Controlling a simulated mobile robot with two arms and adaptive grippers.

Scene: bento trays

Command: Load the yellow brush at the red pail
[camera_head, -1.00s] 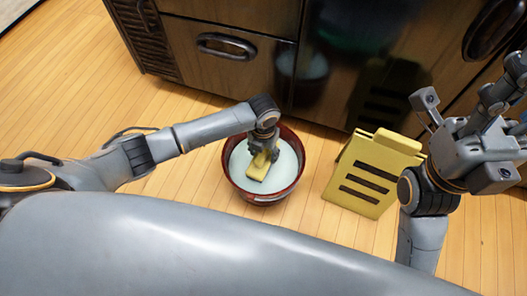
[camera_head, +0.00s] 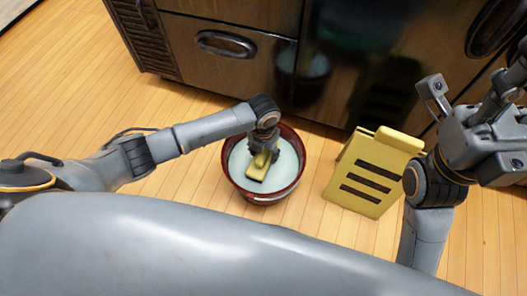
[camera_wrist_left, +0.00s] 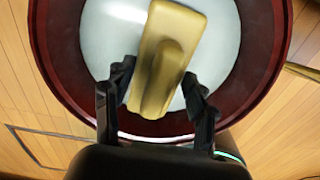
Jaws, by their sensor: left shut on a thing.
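The red pail (camera_head: 234,181) stands on the wooden floor in front of the dark cabinets, with a pale, whitish content inside. The yellow brush (camera_head: 260,166) is inside the pail's rim, over the pale content. My left gripper (camera_head: 265,151) reaches down into the pail from the left and is shut on the brush. In the left wrist view, the brush (camera_wrist_left: 171,55) lies between the two dark fingers (camera_wrist_left: 160,95), with the red rim (camera_wrist_left: 272,40) around it. Whether the brush touches the content is unclear. My right gripper (camera_head: 512,130) is raised at the right edge, its fingers partly cut off.
Dark cabinets (camera_head: 225,60) with metal handles close off the back. The floor left of the pail is clear.

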